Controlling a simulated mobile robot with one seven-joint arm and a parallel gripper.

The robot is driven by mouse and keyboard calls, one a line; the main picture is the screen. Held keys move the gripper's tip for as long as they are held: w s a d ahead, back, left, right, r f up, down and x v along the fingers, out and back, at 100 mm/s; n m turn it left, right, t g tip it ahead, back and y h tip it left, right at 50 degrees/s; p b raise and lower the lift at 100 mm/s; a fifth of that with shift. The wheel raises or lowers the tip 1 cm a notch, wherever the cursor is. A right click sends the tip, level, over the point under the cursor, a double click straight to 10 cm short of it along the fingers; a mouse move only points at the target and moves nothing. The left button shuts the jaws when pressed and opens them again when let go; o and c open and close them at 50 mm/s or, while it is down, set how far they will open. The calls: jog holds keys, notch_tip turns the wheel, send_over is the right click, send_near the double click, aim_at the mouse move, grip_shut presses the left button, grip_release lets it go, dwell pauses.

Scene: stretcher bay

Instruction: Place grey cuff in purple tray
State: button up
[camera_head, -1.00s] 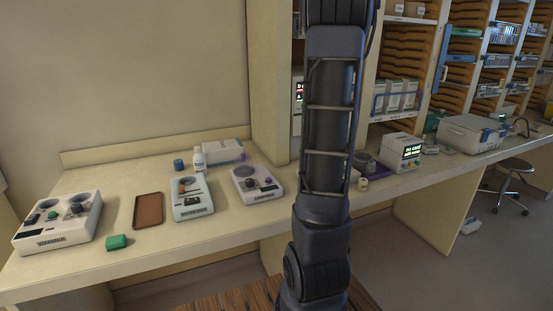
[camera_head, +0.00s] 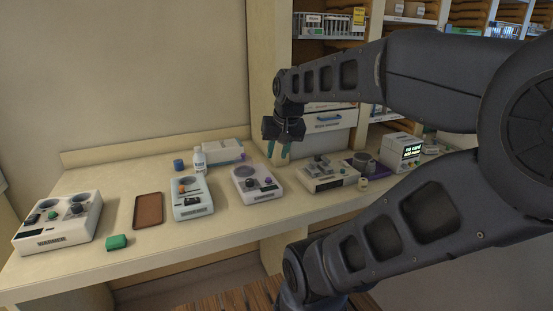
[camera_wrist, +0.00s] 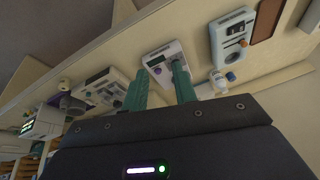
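A grey round, cuff-like piece (camera_head: 363,159) stands at the purple tray (camera_head: 350,162) on the right part of the counter. I cannot tell if it sits inside the tray or just behind its edge. In the wrist view the purple tray (camera_wrist: 72,105) shows at the left, partly cut up by its surroundings. My gripper (camera_head: 278,150) hangs above the back of the counter, left of the purple tray. Its two teal fingers are spread, with nothing between them in the wrist view (camera_wrist: 160,82).
Several white devices with knobs stand along the counter (camera_head: 110,185), one (camera_head: 327,173) just left of the purple tray. A brown tray (camera_head: 148,211), green block (camera_head: 117,242), white bottle (camera_head: 199,160) and blue cap (camera_head: 179,165) lie left. A display box (camera_head: 404,150) stands right.

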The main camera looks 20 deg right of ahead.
jog(key=s+n, duration=0.1)
jog(key=s+a+f+n, duration=0.1)
jog(key=shift+s+a+n+h, duration=0.3)
jog(key=shift+s, duration=0.05)
